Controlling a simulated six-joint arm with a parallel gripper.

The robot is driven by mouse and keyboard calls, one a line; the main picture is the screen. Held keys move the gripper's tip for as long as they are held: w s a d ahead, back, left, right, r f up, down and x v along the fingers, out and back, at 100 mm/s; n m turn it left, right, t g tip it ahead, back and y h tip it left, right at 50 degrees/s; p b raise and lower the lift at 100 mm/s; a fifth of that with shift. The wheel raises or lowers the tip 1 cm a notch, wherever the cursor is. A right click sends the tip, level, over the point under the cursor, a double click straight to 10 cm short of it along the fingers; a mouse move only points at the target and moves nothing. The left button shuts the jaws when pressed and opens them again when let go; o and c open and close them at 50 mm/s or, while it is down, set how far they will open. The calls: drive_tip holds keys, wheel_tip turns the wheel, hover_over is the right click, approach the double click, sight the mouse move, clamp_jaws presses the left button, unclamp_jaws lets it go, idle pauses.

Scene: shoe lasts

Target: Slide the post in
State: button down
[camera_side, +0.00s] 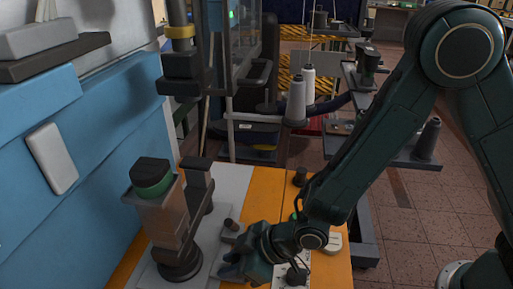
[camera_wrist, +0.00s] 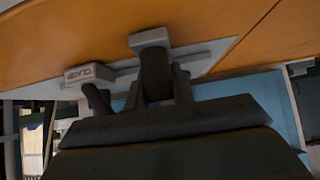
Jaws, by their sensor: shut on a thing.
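In the wrist view, my gripper (camera_wrist: 158,88) is shut around a dark, rounded post (camera_wrist: 154,70), with a jaw on each side of it. A light grey block (camera_wrist: 149,38) sits at the post's far end; I cannot tell whether the two touch or are one piece. In the side view, my gripper (camera_side: 234,265) is low over the work table at the bottom centre, and the post it holds cannot be made out. A small grey block (camera_side: 233,233) with a dark knob on top stands just beyond it. A grey block with lettering (camera_wrist: 90,74) shows left of the post.
A tall bracket with a green-banded top (camera_side: 152,188) stands on the pale plate close left of my gripper. The orange table (camera_side: 262,195) has clear surface behind. A blue cabinet (camera_side: 80,150) walls the left. A white rounded item (camera_side: 331,243) lies right of my wrist.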

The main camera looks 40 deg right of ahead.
drive_tip(key=w+d, duration=1.3)
drive_tip(key=shift+d, duration=0.1)
drive_tip(key=shift+w+d, duration=0.1)
idle(0.4)
drive_tip(key=c, duration=1.2)
unclamp_jaws()
drive_tip(key=shift+r, duration=0.1)
drive_tip(key=shift+v, duration=6.8)
drive_tip(key=shift+r, duration=0.1)
